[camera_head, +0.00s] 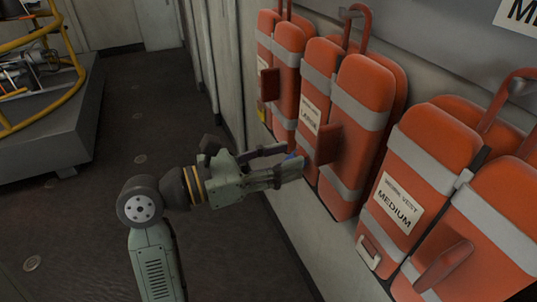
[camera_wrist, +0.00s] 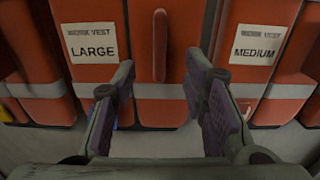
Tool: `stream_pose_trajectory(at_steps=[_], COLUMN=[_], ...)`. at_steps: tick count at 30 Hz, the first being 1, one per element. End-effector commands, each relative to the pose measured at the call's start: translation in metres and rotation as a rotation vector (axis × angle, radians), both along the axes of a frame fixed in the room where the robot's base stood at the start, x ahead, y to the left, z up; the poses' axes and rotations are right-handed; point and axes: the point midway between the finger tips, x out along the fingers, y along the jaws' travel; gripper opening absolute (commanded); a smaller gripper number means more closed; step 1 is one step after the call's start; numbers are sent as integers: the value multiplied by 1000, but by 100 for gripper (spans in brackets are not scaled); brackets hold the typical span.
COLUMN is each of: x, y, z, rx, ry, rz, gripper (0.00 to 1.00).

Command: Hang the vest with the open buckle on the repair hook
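Orange work vests with grey bands hang in a row on the wall. The LARGE vest (camera_head: 357,103) is in the middle and the MEDIUM vest (camera_head: 433,150) is nearer, at right. A pale buckle frame (camera_head: 368,252) shows low on the MEDIUM vest; I cannot tell whether it is open. My gripper (camera_head: 290,162) is open and empty in front of the LARGE vest's lower part. In the wrist view its fingers stand apart on either side of that vest's red handle (camera_wrist: 160,45), below it in the picture. No repair hook can be made out.
Another orange vest (camera_head: 289,45) hangs farther left. Red hooks (camera_head: 361,14) hold the vests. A cut-off sign (camera_head: 522,14) is at upper right. A grey platform with yellow rails (camera_head: 50,128) stands at left. The dark floor between is clear.

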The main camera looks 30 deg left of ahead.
Motion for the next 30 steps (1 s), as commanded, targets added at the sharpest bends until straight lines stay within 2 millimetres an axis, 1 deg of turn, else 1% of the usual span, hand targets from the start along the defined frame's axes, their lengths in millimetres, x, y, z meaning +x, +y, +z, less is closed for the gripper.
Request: stream_pose_trajectory(at_steps=[1,10,12,18,24,30], x=[4,28,34,47,54,56], y=[-4,-23,-27,-38,-43,-44], z=[4,4,-3,-2,-1,0], rx=[-1,-2,2,3,1,0], ry=[-1,-2,-2,-1,-2,-1], rz=[-1,-2,-3,-3,-1,0], gripper=[40,40,40,40,40,40])
